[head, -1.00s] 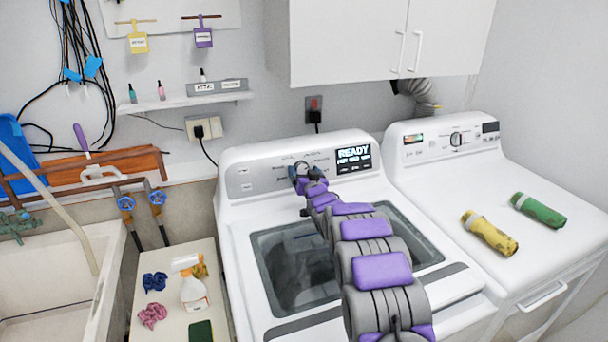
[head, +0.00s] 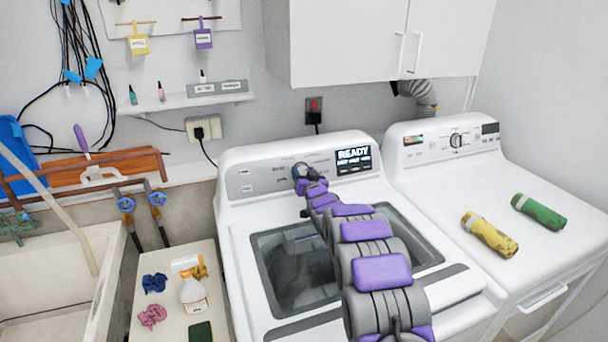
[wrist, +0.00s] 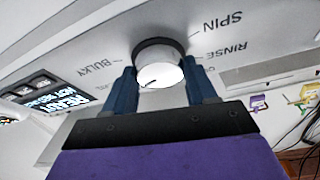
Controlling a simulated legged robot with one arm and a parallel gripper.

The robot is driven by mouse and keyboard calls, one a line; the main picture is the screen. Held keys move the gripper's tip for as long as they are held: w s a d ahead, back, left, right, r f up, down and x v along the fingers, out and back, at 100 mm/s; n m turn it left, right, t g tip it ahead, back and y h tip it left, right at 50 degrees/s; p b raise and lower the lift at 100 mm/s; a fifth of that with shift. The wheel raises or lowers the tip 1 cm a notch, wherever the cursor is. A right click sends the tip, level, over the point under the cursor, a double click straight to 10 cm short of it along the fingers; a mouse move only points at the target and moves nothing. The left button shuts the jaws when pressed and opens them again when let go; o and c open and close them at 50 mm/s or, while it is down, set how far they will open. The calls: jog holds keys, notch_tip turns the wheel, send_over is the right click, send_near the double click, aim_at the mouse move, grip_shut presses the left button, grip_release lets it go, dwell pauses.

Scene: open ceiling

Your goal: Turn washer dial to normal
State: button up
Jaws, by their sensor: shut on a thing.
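The washer (head: 228,212) stands at the centre of the head view, with its control panel at the back. Its display (head: 354,159) reads READY, and it also shows at the left of the wrist view (wrist: 52,97). The round washer dial (wrist: 160,66) has a pale face with a small dark mark and a dark rim. Labels SPIN, RINSE and BULKY show around it; I see no NORMAL label in the wrist view. My gripper (wrist: 163,85) is shut on the dial, one blue finger on each side. In the head view, my gripper (head: 301,171) covers most of the dial.
A white cabinet (head: 350,40) hangs above. A shelf (head: 190,101) is on the wall, and a side table (head: 170,253) stands at left.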

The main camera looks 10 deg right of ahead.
jog(key=shift+d+r+n+p, duration=0.1)
jog(key=shift+n+p, duration=0.3)
jog(key=shift+p, duration=0.1)
jog(key=n+y+p, duration=0.1)
jog(key=n+p, duration=0.2)
jog(key=shift+d+r+y, duration=0.1)
jog(key=shift+y, duration=0.3)
jog(key=n+y+p, duration=0.1)
jog(key=n, duration=0.1)
jog(key=n+g+p, duration=0.1)
jog(key=n+p, duration=0.1)
jog(key=n, duration=0.1)
jog(key=shift+y, duration=0.4)
jog(key=shift+n+g+y+p, duration=0.35)
jog(key=shift+n+p, duration=0.25)
jog(key=shift+n, duration=0.5)
jog(key=o, duration=1.1)
jog(key=shift+c, duration=0.2)
jog(key=shift+s, duration=0.1)
